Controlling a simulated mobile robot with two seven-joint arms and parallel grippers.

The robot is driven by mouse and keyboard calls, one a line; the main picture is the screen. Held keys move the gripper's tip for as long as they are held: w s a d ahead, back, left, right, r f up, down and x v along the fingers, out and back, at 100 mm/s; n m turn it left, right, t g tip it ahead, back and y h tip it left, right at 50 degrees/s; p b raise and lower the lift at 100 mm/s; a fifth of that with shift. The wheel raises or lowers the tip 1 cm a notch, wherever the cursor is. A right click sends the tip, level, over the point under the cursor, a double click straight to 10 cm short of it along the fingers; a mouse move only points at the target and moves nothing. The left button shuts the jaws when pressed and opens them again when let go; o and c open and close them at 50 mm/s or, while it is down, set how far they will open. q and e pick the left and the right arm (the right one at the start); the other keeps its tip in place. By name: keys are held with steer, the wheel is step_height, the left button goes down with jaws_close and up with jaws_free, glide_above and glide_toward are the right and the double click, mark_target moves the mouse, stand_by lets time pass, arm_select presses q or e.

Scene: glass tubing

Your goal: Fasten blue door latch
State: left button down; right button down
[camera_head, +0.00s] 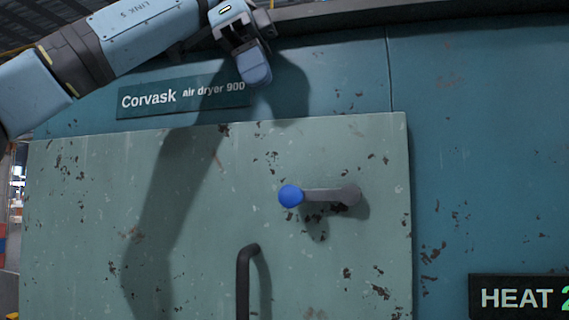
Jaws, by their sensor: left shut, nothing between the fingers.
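The latch is a grey lever with a round blue knob (291,196) at its left end. The lever (325,195) lies about level, and its pivot end is to the right. It sits on the pale green door (200,240), near the door's right edge. The door looks flush or nearly so with the cabinet; I cannot tell whether it is fully closed. My left gripper (256,75) is shut and empty, up and to the left of the knob, above the door's top edge. My right gripper is not in view.
A dark bar handle (246,280) stands out from the door below the knob. The teal cabinet (490,150) fills the right side. Space around the knob is clear.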

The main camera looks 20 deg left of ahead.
mark_target(285, 187)
arm_select(q)
steer(key=x, duration=0.4)
steer(key=p+x, duration=0.1)
steer(key=x, duration=0.3)
steer(key=p+x, duration=0.1)
steer(key=x, duration=0.4)
steer(key=shift+w+a+f, duration=0.1)
steer(key=shift+w+a, duration=0.15)
steer(key=shift+a, duration=0.1)
steer(key=shift+s+f, duration=0.1)
steer(key=shift+f, duration=0.3)
steer(key=shift+d+f, duration=0.1)
steer(key=shift+f, duration=0.05)
